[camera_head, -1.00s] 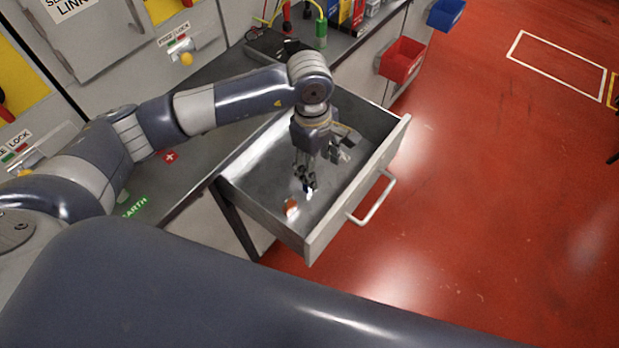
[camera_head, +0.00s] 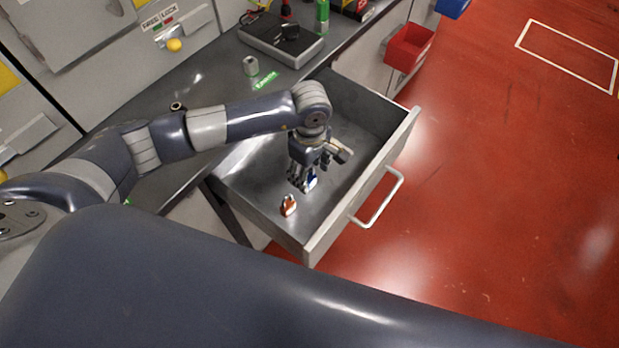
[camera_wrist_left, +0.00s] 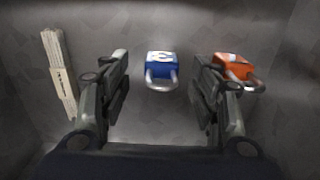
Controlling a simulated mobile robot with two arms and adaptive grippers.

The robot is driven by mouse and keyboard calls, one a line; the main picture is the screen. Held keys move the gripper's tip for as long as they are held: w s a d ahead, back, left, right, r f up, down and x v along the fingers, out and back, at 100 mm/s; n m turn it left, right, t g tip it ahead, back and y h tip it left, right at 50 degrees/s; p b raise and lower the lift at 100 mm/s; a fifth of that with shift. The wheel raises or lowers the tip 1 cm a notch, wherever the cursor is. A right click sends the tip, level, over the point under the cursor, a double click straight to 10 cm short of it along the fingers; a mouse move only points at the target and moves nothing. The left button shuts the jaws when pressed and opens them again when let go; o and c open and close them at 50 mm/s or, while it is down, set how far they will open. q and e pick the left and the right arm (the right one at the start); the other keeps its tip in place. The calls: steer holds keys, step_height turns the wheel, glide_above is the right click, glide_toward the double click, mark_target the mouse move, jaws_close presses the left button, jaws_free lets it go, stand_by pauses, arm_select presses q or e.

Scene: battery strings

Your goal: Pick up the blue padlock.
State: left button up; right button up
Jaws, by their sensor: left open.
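The blue padlock (camera_wrist_left: 161,66) lies on the drawer floor, between and just beyond my open fingertips in the left wrist view. Its silver shackle points toward the gripper. In the head view the blue padlock (camera_head: 312,180) shows partly beside the fingers. My left gripper (camera_head: 303,182) is open and empty, pointing down into the open drawer (camera_head: 245,190). In the left wrist view, the left gripper (camera_wrist_left: 160,78) has one finger on each side of the padlock. My right gripper is in neither view.
An orange padlock (camera_wrist_left: 234,68) lies close to the right finger; it also shows in the head view (camera_head: 288,205). A pale labelled bundle (camera_wrist_left: 60,75) lies to the left. Drawer walls surround the gripper. A red bin (camera_head: 408,48) hangs beyond the drawer.

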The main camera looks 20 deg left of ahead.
mark_target(309, 177)
arm_select(q)
step_height(309, 177, down, 4)
steer(key=shift+r, duration=0.25)
arm_select(e)
steer(key=shift+w+r, duration=0.25)
steer(key=shift+w, duration=0.25)
steer(key=shift+w+r, duration=0.2)
steer(key=shift+w, duration=0.3)
arm_select(q)
steer(key=shift+s, duration=0.1)
steer(key=c, duration=1.2)
steer(key=shift+o, duration=0.2)
arm_select(e)
steer(key=shift+s, duration=0.45)
steer(key=shift+a, duration=0.1)
